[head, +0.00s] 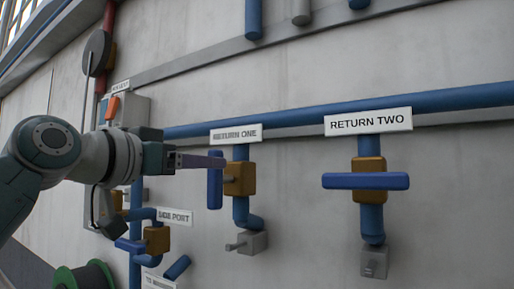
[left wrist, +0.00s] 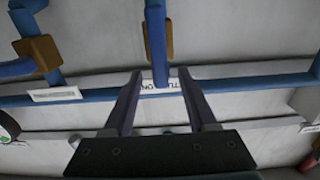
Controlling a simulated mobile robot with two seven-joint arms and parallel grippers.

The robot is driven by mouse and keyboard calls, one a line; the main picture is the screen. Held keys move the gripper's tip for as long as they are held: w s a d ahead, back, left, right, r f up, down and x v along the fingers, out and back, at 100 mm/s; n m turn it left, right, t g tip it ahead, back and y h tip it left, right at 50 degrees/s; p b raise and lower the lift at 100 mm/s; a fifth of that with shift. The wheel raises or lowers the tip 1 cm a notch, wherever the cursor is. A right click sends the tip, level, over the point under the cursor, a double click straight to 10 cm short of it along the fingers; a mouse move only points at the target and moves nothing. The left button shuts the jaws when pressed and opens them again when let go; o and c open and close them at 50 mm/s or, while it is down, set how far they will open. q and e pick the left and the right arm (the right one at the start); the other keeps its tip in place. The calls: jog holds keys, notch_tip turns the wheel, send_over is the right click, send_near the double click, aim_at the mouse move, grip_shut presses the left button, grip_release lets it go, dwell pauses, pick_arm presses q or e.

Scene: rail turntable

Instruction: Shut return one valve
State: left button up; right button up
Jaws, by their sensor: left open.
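The return one valve has a brass body (head: 240,180) on a blue pipe under the sign RETURN ONE (head: 236,134). Its blue bar handle (head: 215,182) stands upright, along the pipe. My left gripper (head: 222,161) reaches in from the left, its fingers level with the handle's upper part and overlapping it in the head view. In the left wrist view my left gripper (left wrist: 160,75) is open, with the blue handle (left wrist: 155,35) ahead, its near end around the gap between the fingertips. I cannot tell whether they touch. My right gripper is not in view.
The return two valve, with its blue handle (head: 364,181) lying crosswise, is to the right. The side port valve (head: 157,239) is lower left, below my left arm. A long blue pipe (head: 290,118) runs along the wall. A green reel (head: 84,277) stands at the bottom left.

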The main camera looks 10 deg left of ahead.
aim_at(221, 179)
pick_arm(q)
jog(key=p+x, duration=0.1)
jog(key=x, duration=0.2)
jog(key=shift+w+r+p, duration=0.1)
jog(key=shift+p, duration=0.2)
jog(key=shift+w+d, duration=0.2)
jog(key=shift+w, duration=0.2)
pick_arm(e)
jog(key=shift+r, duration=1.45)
pick_arm(q)
jog(key=shift+c, duration=0.4)
grip_shut()
